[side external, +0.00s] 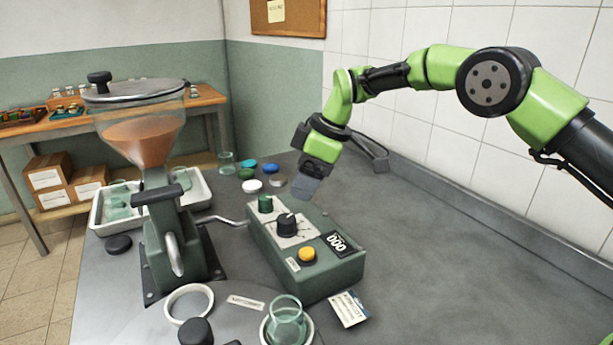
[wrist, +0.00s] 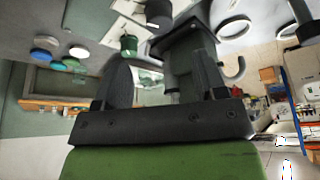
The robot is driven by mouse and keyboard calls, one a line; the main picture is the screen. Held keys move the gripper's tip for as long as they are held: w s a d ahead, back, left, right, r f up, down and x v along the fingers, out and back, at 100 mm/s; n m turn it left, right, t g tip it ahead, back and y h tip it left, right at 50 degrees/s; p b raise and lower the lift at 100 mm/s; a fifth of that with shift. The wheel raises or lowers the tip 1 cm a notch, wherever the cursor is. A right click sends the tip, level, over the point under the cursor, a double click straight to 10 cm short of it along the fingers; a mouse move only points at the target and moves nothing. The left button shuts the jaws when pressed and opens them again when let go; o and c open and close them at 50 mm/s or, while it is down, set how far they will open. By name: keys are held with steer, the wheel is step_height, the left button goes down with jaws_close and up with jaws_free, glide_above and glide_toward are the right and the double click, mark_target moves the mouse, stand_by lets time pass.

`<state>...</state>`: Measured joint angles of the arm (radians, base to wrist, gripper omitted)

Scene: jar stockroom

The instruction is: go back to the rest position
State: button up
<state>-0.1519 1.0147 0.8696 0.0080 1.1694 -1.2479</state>
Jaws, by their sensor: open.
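My gripper (side external: 304,187) hangs tilted downward over the far end of the green control box (side external: 305,262) in the side external view. Its tips look close to the green knob (side external: 265,203), but I cannot tell the exact gap. In the wrist view the two dark fingers of my gripper (wrist: 160,75) stand apart with nothing held between them. The green knob (wrist: 128,44) shows beyond the fingers there. The rest position itself is not marked in either view.
The hopper machine (side external: 145,135) with its crank stands left of the box. Coloured lids (side external: 252,187) lie behind. A glass jar (side external: 286,322) stands in front. White trays (side external: 103,210) sit at left. The grey table is clear at right, up to the tiled wall.

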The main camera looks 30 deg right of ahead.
steer(key=s+d+r+m+t+h, duration=0.1)
steer(key=s+d+r+m, duration=0.25)
steer(key=s+r, duration=0.4)
steer(key=s+d+r+m+t, duration=0.15)
steer(key=s+r+m, duration=0.25)
steer(key=s+r, duration=0.4)
steer(key=s+d+f+m+t, duration=0.1)
steer(key=s+d+m, duration=0.1)
steer(key=s, duration=0.6)
steer(key=s+d+m+t, duration=0.1)
steer(key=s+d+m, duration=0.1)
steer(key=s+m, duration=0.3)
steer(key=s, duration=0.3)
steer(key=shift+s+f+h, duration=0.35)
steer(key=shift+h, duration=0.05)
